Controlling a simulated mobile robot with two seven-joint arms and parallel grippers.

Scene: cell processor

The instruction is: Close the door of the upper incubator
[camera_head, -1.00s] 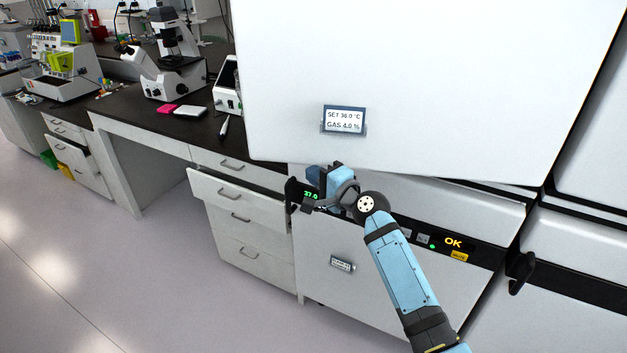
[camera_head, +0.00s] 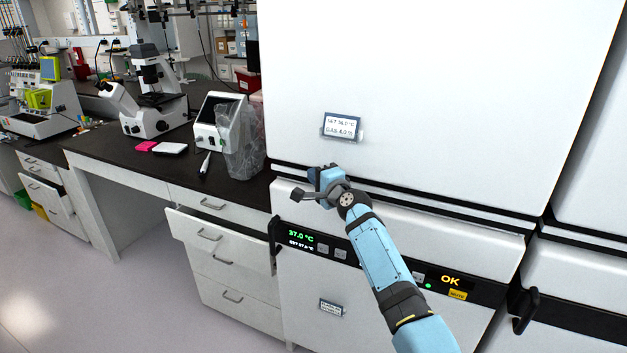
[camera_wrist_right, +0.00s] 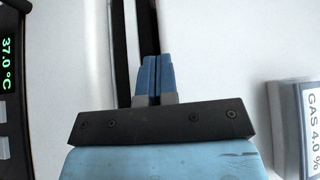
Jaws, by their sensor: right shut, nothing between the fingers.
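The upper incubator's door (camera_head: 420,80) is a large white panel with a SET/GAS label (camera_head: 342,127). It now looks flush, or almost flush, with the cabinet; a small remaining gap cannot be ruled out. My right gripper (camera_head: 322,174) is shut and empty in front of the door's lower edge, just below the label. In the right wrist view the shut blue fingertips (camera_wrist_right: 151,75) point along the dark seam, with the white door surface (camera_wrist_right: 225,60) on the right. Whether they touch the door cannot be told. My left gripper is not in view.
The lower incubator (camera_head: 400,315) has a black strip with a green 37.0 °C display (camera_head: 301,236) and a dark handle (camera_head: 276,232). A bench (camera_head: 110,150) with a microscope (camera_head: 150,100) and an open drawer (camera_head: 205,235) stands left. Floor is clear at lower left.

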